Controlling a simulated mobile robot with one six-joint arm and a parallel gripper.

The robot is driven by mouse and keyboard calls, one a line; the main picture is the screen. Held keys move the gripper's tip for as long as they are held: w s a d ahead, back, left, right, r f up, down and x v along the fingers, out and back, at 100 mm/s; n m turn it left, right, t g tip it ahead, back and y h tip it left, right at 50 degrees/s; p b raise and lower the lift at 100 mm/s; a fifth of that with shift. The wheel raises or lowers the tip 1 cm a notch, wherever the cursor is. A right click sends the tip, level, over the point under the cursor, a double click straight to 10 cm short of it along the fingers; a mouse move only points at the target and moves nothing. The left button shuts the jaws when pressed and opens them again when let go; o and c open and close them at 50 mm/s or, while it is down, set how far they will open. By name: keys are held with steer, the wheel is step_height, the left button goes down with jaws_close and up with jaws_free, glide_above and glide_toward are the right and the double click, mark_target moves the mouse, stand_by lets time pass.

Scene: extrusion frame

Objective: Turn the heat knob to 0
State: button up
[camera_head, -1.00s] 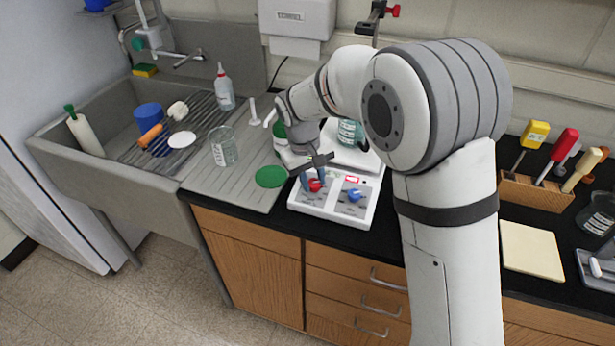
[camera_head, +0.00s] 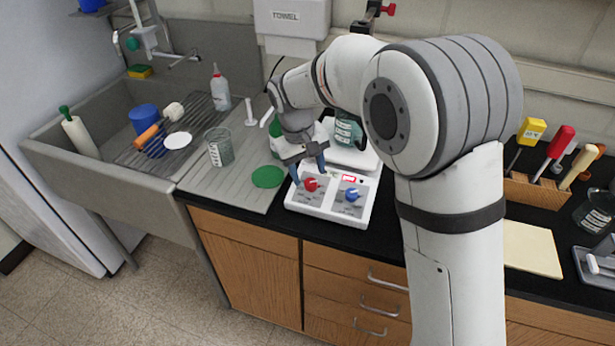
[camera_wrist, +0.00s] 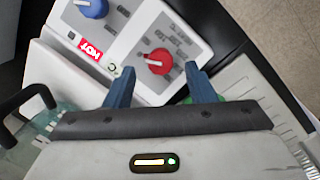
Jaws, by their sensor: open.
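The hotplate (camera_head: 330,213) is a white unit with a sloped front panel on the black counter. Its red knob (camera_head: 311,184) is on the left of the panel and its blue knob (camera_head: 352,194) on the right. I take the red one for the heat knob. The wrist view shows both fingertips (camera_wrist: 160,70) on either side of the knob.
A glass vessel (camera_head: 347,130) stands on the hotplate's top, just behind my gripper. A red "HOT" label (camera_wrist: 89,48) shows on the panel. The counter in front is narrow.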

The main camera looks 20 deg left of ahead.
steer(key=r, duration=0.5)
steer(key=shift+s+a, duration=0.15)
steer(key=shift+a, duration=0.25)
steer(key=s+d+r+m+y, duration=0.1)
steer(key=s+d+r+m, duration=0.15)
steer(key=d, duration=0.65)
steer(key=s+d+r+m, duration=0.1)
steer(key=s+d+r, duration=0.2)
steer(key=d, duration=0.6)
steer(key=s+d+f+m+t, duration=0.2)
steer(key=s+d+f+m, duration=0.1)
steer(key=s+d, duration=0.9)
steer(key=shift+s+d+m+t+y, duration=0.35)
steer(key=shift+s+m, duration=0.4)
steer(key=shift+s, duration=0.5)
steer(key=shift+f, duration=0.1)
steer(key=shift+c, duration=0.5)
